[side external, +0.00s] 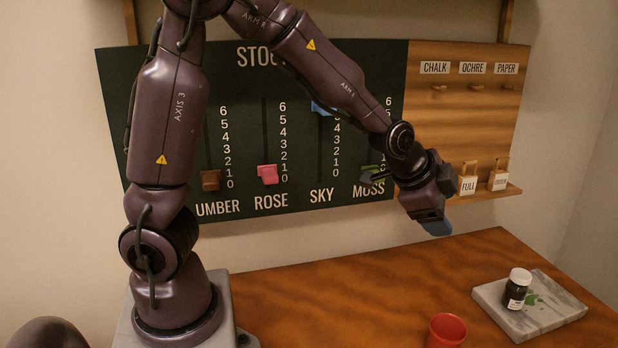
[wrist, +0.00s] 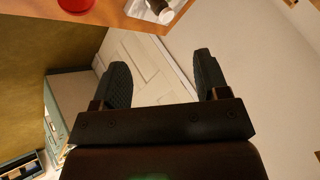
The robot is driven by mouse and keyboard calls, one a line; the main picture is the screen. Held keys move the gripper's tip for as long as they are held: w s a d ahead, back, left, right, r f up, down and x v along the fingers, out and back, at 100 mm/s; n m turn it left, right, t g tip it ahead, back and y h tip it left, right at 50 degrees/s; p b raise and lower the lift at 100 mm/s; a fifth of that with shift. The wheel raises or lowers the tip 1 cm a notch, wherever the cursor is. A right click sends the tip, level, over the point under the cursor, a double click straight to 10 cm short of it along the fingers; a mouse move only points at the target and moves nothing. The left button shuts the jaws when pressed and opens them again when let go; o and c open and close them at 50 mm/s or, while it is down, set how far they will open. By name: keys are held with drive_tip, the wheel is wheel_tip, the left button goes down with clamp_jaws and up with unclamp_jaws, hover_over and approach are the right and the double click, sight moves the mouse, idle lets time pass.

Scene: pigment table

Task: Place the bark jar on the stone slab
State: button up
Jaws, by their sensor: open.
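A dark jar (side external: 515,291) with a white lid and a pale label stands upright on the grey stone slab (side external: 557,314) at the right of the table. The label is too small to read, so I cannot tell if it is the bark jar. The jar (wrist: 161,10) and slab (wrist: 139,11) also show at the top of the wrist view, partly cut off. My gripper (side external: 437,228) is up by the board's lower right, well apart from the jar and above the table's back edge. In the wrist view, my gripper (wrist: 163,78) is open with nothing between its fingers.
A red cup (side external: 447,331) stands at the table's front, left of the slab. A green smear (side external: 533,298) lies on the slab beside the jar. Behind my arm hangs a dark stock board (side external: 250,130) with sliders. A wooden panel (side external: 440,125) has hooks and small tagged holders. The table's middle is clear.

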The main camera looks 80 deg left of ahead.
drive_tip(key=s+d+r+n+g, duration=0.1)
drive_tip(key=s+r+n, duration=0.3)
drive_tip(key=s, duration=0.7)
drive_tip(key=s+d+r+n+g, duration=0.1)
drive_tip(key=s+r+n, duration=0.3)
drive_tip(key=s, duration=0.7)
drive_tip(key=shift+s+r+h, duration=0.3)
drive_tip(key=shift+s, duration=0.1)
